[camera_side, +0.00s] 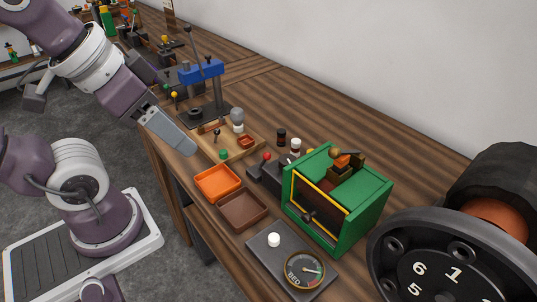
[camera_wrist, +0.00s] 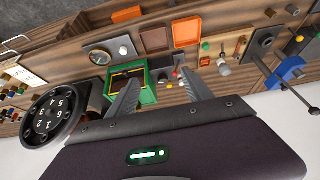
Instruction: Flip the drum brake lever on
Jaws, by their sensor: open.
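My gripper (camera_side: 184,145) hangs above the front edge of the bench, left of the orange tray, touching nothing. In the wrist view its two fingers (camera_wrist: 160,78) are spread with nothing held between them. A large black numbered drum or dial (camera_side: 450,268) stands at the lower right, and it also shows at the left of the wrist view (camera_wrist: 45,118). A small red-knobbed lever (camera_side: 266,156) on a dark block stands left of the green box. I cannot tell for certain which lever is the drum brake lever, nor its setting.
A green box (camera_side: 372,206) with a yellow-edged opening stands mid-bench. Before it are an orange tray (camera_side: 217,182), a brown tray (camera_side: 243,208) and a plate with a gauge (camera_side: 304,270). A blue-headed press (camera_side: 202,70) stands tall behind my gripper. A wall lies behind.

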